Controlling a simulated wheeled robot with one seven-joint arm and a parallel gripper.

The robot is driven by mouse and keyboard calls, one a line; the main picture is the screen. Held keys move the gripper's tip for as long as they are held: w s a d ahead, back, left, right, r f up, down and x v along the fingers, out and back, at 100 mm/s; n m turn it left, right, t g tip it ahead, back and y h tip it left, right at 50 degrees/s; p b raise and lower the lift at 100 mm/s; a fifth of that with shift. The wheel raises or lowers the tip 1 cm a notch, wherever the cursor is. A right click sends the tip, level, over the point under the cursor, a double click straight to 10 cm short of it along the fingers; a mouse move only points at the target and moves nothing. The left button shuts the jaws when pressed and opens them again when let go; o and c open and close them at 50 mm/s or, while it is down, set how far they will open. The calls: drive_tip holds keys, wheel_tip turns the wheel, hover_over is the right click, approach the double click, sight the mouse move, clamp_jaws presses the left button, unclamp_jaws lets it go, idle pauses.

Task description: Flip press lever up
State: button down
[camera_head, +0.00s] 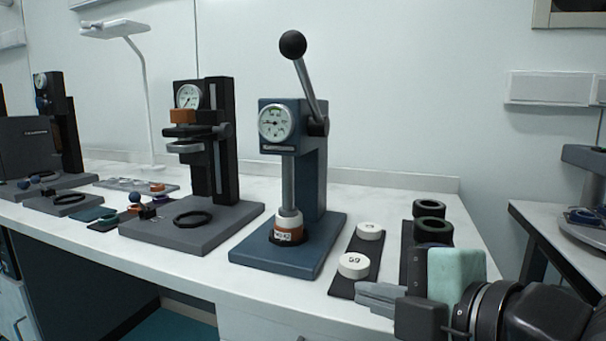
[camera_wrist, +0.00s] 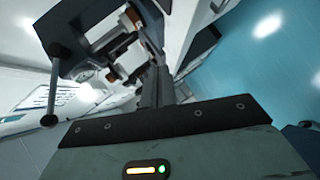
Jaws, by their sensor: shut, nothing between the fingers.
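The blue press (camera_head: 290,185) stands on the white bench in the head view, with a round dial gauge on its front. Its lever (camera_head: 309,85) is a grey rod with a black ball knob, pointing up and tilted left from the pivot on the press's right side. The press ram rests down on an orange and white labelled piece (camera_head: 289,228) on the base. My gripper (camera_head: 362,296) is shut and empty at the lower right, in front of the bench's right part, apart from the press. In the wrist view the lever (camera_wrist: 55,85) shows at the left, and the fingers (camera_wrist: 158,88) show together.
White round pieces (camera_head: 354,265) and black rings (camera_head: 432,231) sit on dark strips right of the press. A dark gauge stand (camera_head: 212,160) is on its left. Another table (camera_head: 560,235) stands at the far right, across a gap.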

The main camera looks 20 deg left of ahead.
sight(300, 56)
wheel_tip(300, 56, up, 20)
drive_tip(key=s+a+n+t+y+p, duration=0.2)
drive_tip(key=n+y+p, duration=0.3)
drive_tip(key=n, duration=0.4)
drive_tip(key=shift+s+a+r+t+y, duration=0.15)
drive_tip(key=shift+s+t+y, duration=0.05)
drive_tip(key=shift+t+y, duration=0.6)
drive_tip(key=shift+w+p, duration=0.1)
drive_tip(key=shift+p, duration=0.35)
drive_tip(key=p+x, duration=0.3)
drive_tip(key=p, duration=0.2)
drive_tip(key=p+x, duration=0.4)
drive_tip(key=p, duration=0.2)
drive_tip(key=d+r+p+x, duration=0.1)
drive_tip(key=p+x, duration=0.3)
drive_tip(key=p, duration=0.1)
drive_tip(key=shift+w+a, duration=0.25)
drive_tip(key=shift+w, duration=0.25)
drive_tip(key=shift+w+a+r+p, duration=0.1)
drive_tip(key=shift+w+r+p, duration=0.15)
drive_tip(key=shift+w+p, duration=0.4)
drive_tip(key=shift+w, duration=0.25)
